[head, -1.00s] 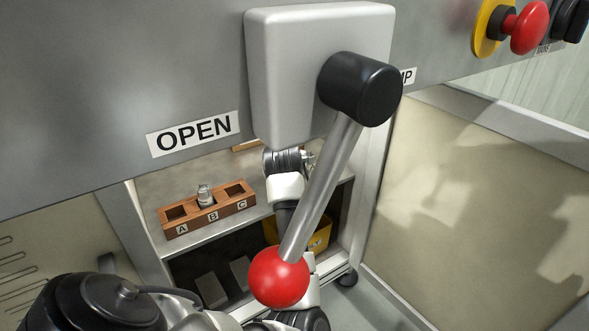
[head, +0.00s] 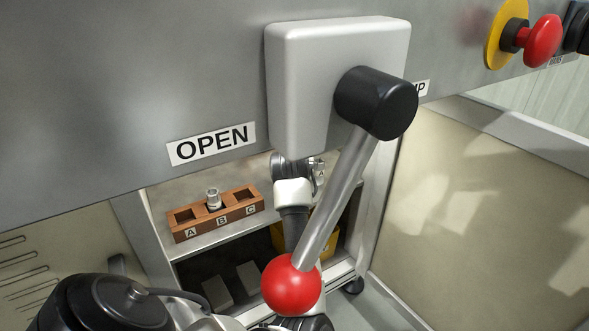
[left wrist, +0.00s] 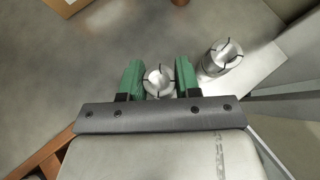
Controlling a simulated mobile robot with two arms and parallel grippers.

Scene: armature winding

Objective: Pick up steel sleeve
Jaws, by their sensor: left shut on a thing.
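In the left wrist view, the green fingers of my left gripper (left wrist: 159,70) are shut on a steel sleeve (left wrist: 159,83), a short metal cylinder with slots in its end face. A second, similar steel sleeve (left wrist: 222,56) stands just right of the fingers, apart from them. In the head view, my arm reaches to the shelf behind the lever, and the grey panel hides its gripper. A small metal part (head: 319,168) shows beside that wrist; I cannot tell which sleeve it is. My right gripper is not in view.
A wooden rack (head: 247,212) marked A, B, C stands on the shelf left of my arm, with a metal part (head: 213,199) upright in slot B. A lever with a red ball (head: 291,285) hangs in front. A yellow bin (head: 333,240) sits below.

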